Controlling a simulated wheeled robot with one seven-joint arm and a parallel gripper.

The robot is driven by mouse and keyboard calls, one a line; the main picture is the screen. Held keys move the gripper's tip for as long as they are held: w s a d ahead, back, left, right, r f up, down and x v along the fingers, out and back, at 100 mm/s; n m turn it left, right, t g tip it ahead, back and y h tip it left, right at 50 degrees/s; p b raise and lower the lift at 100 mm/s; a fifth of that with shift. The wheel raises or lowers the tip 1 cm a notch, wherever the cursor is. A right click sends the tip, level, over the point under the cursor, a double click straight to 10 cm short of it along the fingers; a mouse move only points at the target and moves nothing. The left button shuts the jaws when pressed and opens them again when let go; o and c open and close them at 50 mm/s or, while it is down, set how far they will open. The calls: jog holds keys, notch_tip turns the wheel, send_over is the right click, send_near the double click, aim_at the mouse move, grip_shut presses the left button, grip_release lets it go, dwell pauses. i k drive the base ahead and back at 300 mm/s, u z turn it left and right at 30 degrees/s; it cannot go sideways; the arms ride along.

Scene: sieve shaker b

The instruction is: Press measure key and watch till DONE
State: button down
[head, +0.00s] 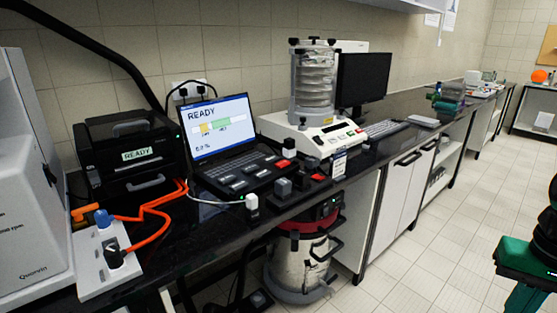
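A laptop-like unit (222,135) stands open on the dark bench, and its screen reads READY above a small coloured bar and a percentage too small to read. A black box-shaped instrument (130,150) to the left also shows READY on a small display. My gripper is not in view.
The sieve shaker (312,90) stands right of the laptop, with a monitor (362,80) behind. An orange cable (150,215) runs to a power strip (106,255) at front left. A metal-bodied vacuum (300,262) sits under the bench.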

aim_at(249, 168)
jog(key=u, duration=0.2)
jog(key=i, duration=1.1)
jog(key=u, duration=0.5)
